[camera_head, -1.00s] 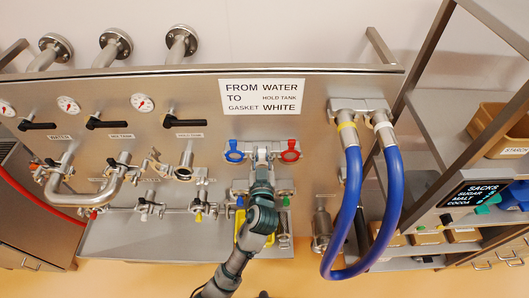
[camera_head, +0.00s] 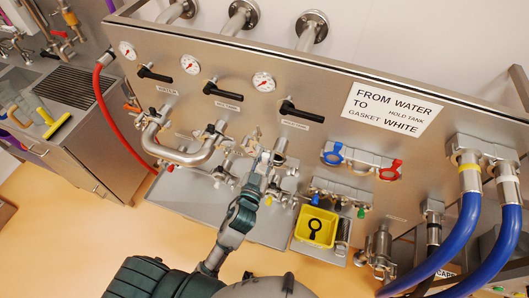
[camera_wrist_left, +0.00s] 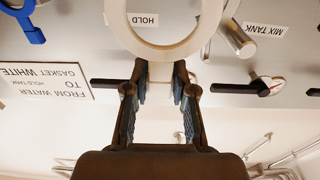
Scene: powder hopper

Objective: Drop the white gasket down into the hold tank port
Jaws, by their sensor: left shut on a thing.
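The white gasket is a flat off-white ring (camera_wrist_left: 160,52) in the left wrist view. My left gripper (camera_wrist_left: 160,72) is shut on its near edge, and the ring stands out beyond the fingertips. In the head view my left gripper (camera_head: 263,162) is over the panel's lower fittings, just left of the upright hold tank port pipe (camera_head: 280,148). The gasket is too small to make out clearly there. Through the ring a label reading HOLD (camera_wrist_left: 143,20) shows. I cannot tell whether the gasket touches the port. My right gripper is not in view.
A sign (camera_head: 392,108) reads from water to hold tank, gasket white. A yellow bin (camera_head: 316,228) with a dark ring is right of my arm. Blue hoses (camera_head: 452,243) hang at the right. A bent steel pipe (camera_head: 180,157) is left of the gripper.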

